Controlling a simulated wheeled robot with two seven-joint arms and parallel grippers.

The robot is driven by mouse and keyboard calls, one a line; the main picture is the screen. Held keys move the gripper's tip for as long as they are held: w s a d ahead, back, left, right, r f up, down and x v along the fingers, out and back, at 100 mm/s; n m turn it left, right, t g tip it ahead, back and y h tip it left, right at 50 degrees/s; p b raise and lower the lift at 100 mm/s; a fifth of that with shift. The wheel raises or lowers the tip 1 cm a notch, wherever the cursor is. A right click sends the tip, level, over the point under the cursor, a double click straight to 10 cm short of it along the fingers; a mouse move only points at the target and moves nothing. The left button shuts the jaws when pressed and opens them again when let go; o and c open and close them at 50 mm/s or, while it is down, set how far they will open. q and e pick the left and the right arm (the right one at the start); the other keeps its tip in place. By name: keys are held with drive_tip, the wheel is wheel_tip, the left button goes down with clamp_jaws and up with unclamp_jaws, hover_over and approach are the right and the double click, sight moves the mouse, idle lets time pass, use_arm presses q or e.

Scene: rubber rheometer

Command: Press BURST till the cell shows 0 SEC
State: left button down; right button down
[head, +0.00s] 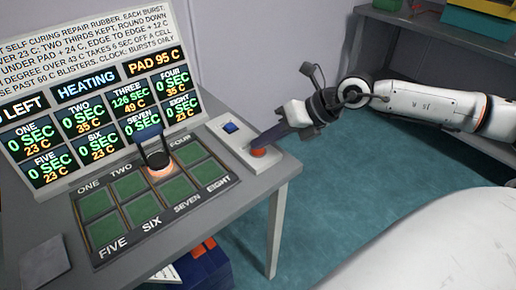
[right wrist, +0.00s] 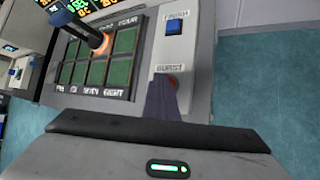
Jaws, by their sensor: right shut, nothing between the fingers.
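The BURST button (head: 259,152) is orange-red on a pale control box at the table's right edge. It also shows in the right wrist view (right wrist: 173,81), partly hidden by my finger. My right gripper (head: 254,144) is shut and empty, with its tips at the button; they appear to touch it. The display board (head: 85,100) reads HEATING and PAD 95 C. Cell THREE reads 126 SEC, 49 C; the other cells read 0 SEC. A dark heating pad (head: 155,152) with a glowing orange underside stands at cell THREE of the green cell grid (head: 178,189). My left gripper is out of view.
A blue button (head: 230,127) sits behind the BURST button on the same box. A grey square (head: 45,262) lies at the table's front left. A blue bin (head: 205,265) stands below the table. Shelves (head: 410,30) are at the back right. The floor between is clear.

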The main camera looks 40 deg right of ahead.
sight(264, 151)
drive_tip(key=shift+s+f, duration=0.15)
drive_tip(key=shift+f, duration=0.25)
drive_tip(key=shift+r, duration=0.15)
drive_tip(key=shift+r+p, duration=0.55)
drive_tip(key=shift+r, duration=0.35)
drive_tip(key=shift+r, duration=0.1)
drive_tip(key=shift+r+p, duration=1.6)
drive_tip(key=shift+r, duration=0.95)
drive_tip(key=shift+f, duration=0.1)
